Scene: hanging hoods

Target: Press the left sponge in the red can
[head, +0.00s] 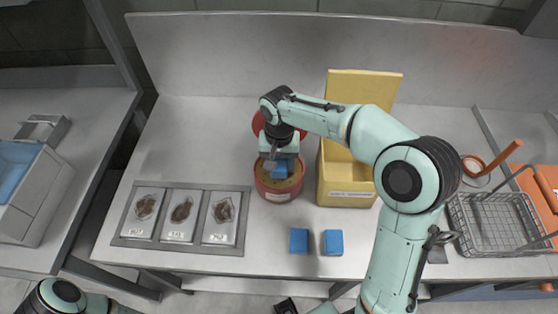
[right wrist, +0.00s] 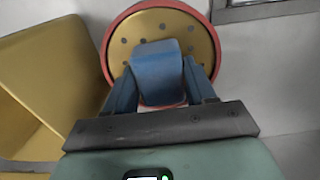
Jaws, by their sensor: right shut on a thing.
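The red can (head: 278,196) stands on the table in the middle of the head view, with a tan inside. In the right wrist view the can (right wrist: 106,62) shows a red rim around a tan disc with small holes. My right gripper (head: 280,160) points down at the can's mouth, shut on a blue sponge (head: 280,171). This sponge (right wrist: 158,68) is over the tan disc; whether it touches the disc is unclear. Two other blue sponges, a left one (head: 299,240) and a right one (head: 333,242), lie near the table's front edge. My left gripper is out of view.
A yellow box (head: 347,193) with a raised lid stands close to the can's right. A tray (head: 182,215) with three dark samples lies to the left. A wire basket (head: 495,222) is at the right. A red round thing (head: 258,124) is behind my right gripper.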

